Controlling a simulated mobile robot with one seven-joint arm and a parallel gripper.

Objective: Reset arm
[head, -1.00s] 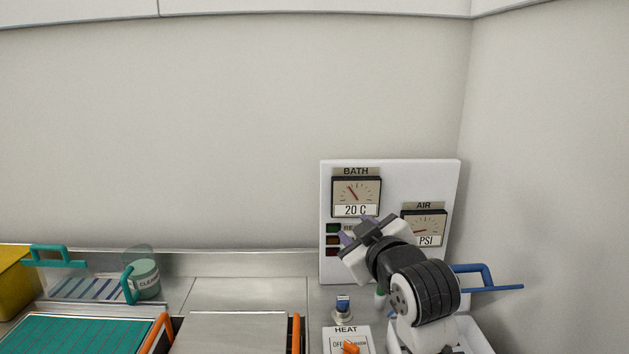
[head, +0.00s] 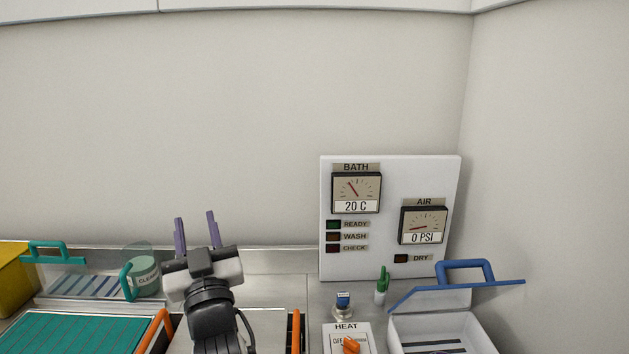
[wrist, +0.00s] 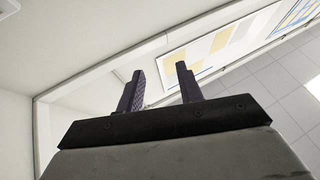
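My gripper (head: 196,232) is raised in the head view, left of the control panel and above the steel-lidded bath section. Its two purple fingers point up, stand apart, and have nothing between them. In the wrist view the gripper (wrist: 158,84) also shows its fingers spread and empty, with walls, floor tiles and a coloured wall poster behind. No object touches the fingers.
A white panel (head: 390,270) has BATH at 20 C and AIR at 0 PSI. A blue-handled lidded tray (head: 402,335) stands right.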

